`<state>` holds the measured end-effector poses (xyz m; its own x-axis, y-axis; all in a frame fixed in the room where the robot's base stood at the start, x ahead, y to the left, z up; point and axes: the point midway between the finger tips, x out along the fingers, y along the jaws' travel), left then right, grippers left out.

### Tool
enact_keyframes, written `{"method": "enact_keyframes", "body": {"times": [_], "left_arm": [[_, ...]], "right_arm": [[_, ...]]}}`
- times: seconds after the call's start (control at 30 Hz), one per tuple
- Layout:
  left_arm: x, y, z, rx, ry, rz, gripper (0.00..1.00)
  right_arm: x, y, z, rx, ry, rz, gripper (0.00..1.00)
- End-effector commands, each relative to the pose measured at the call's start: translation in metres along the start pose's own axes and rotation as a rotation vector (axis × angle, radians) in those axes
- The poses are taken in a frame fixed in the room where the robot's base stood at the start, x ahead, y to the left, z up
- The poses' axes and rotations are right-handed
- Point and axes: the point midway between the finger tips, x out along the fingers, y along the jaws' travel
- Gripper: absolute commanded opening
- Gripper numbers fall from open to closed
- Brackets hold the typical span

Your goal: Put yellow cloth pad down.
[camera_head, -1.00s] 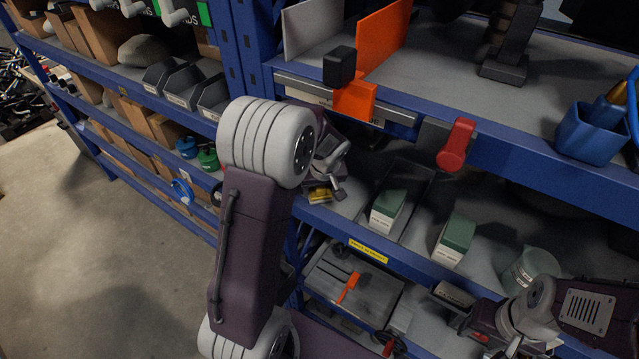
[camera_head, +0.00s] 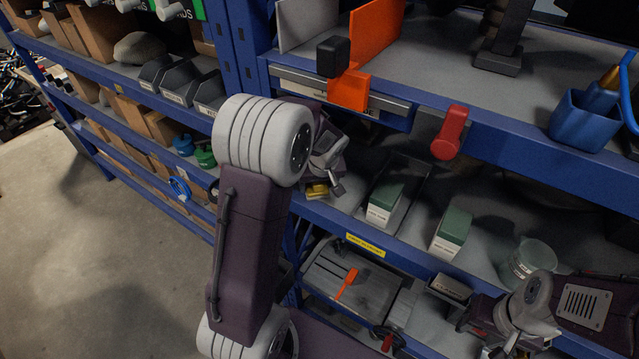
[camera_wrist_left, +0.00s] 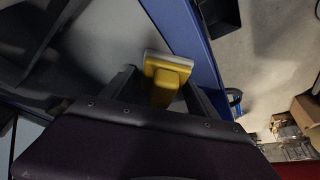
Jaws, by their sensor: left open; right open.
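The yellow cloth pad (camera_head: 316,190) shows in part on the middle shelf near its front edge, partly hidden by my left gripper. In the left wrist view the pad (camera_wrist_left: 167,66) has a pale edge along one side and a yellow part reaching back between the fingers. My left gripper (camera_wrist_left: 162,90) is open, with a finger on each side of the pad and gaps visible beside it. My right gripper (camera_head: 476,338) is open and empty at the lower right, in front of the lower shelf.
Two green-and-white boxes (camera_head: 384,203) (camera_head: 451,233) and a round jar (camera_head: 530,262) stand right of the pad on the same shelf. A blue upright (camera_head: 245,50) is close to my left arm. An orange-handled tool (camera_head: 346,284) lies on the shelf below.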

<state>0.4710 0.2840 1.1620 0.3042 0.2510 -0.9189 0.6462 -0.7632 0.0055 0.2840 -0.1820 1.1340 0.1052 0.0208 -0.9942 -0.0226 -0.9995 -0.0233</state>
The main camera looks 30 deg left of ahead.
Motion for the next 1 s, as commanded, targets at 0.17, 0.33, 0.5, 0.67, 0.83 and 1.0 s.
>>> {"method": "enact_keyframes", "body": {"times": [0.17, 0.33, 0.5, 0.67, 0.83, 1.0], "left_arm": [[0.006, -0.006, 0.008, -0.005, -0.023, -0.018, 0.81], [0.006, -0.006, 0.008, -0.006, -0.023, -0.018, 0.81], [0.006, -0.006, 0.008, -0.007, -0.023, -0.018, 0.81], [0.006, -0.006, 0.008, -0.007, -0.023, -0.018, 0.81], [-0.006, -0.005, 0.004, -0.006, -0.022, -0.018, 0.81], [-0.019, -0.003, 0.030, 0.000, -0.014, -0.010, 0.81]], "right_arm": [[0.002, 0.000, 0.000, 0.000, 0.000, 0.000, 0.49], [0.002, 0.000, 0.000, 0.000, 0.000, 0.000, 0.49], [0.002, 0.000, 0.000, 0.000, 0.000, 0.000, 0.49], [0.001, 0.000, 0.000, 0.000, 0.000, 0.000, 0.49], [-0.012, 0.000, -0.001, 0.000, 0.000, 0.000, 0.49], [0.019, 0.000, 0.002, 0.000, -0.001, 0.000, 0.49]]}}
